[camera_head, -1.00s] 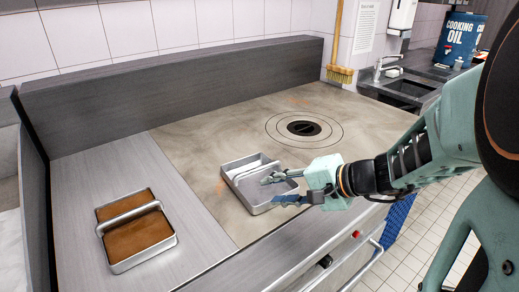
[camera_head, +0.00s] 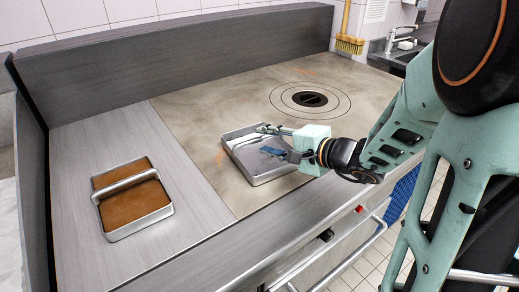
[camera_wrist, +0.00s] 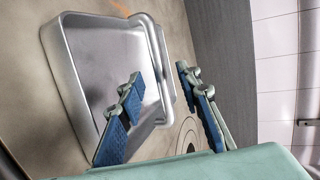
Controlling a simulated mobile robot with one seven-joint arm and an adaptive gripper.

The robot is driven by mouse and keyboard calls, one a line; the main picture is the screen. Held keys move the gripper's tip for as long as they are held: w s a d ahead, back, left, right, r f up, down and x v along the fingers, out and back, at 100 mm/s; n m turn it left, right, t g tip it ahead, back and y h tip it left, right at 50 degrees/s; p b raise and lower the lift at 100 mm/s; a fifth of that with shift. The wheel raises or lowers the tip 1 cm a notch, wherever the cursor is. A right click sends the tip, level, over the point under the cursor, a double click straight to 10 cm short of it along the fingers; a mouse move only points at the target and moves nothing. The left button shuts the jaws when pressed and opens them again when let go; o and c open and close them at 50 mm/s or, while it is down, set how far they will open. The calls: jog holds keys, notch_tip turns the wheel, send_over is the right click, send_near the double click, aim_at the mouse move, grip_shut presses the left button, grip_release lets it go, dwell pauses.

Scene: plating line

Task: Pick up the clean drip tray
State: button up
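The clean drip tray (camera_head: 272,178) is a shallow, bare metal tray lying on the griddle plate, right of the middle in the head view. It fills the left half of the wrist view (camera_wrist: 95,50), with a raised metal bar along its right side. My gripper (camera_head: 265,139) is over the far right part of the tray, fingers spread. In the wrist view my gripper (camera_wrist: 158,78) has one blue-padded finger over the tray's inside and the other past its right edge.
A second tray (camera_head: 140,230) with brown contents and a bar handle lies on the steel counter at left. A round burner cover (camera_head: 310,99) is behind the gripper. A dark backsplash (camera_head: 190,55) bounds the back. A rail (camera_head: 340,262) runs along the front.

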aim_at(262, 140)
jog(key=x, duration=0.3)
jog(key=shift+w+a+f, duration=0.1)
jog(key=shift+a+f, duration=0.05)
jog(key=shift+c, duration=0.3)
grip_shut()
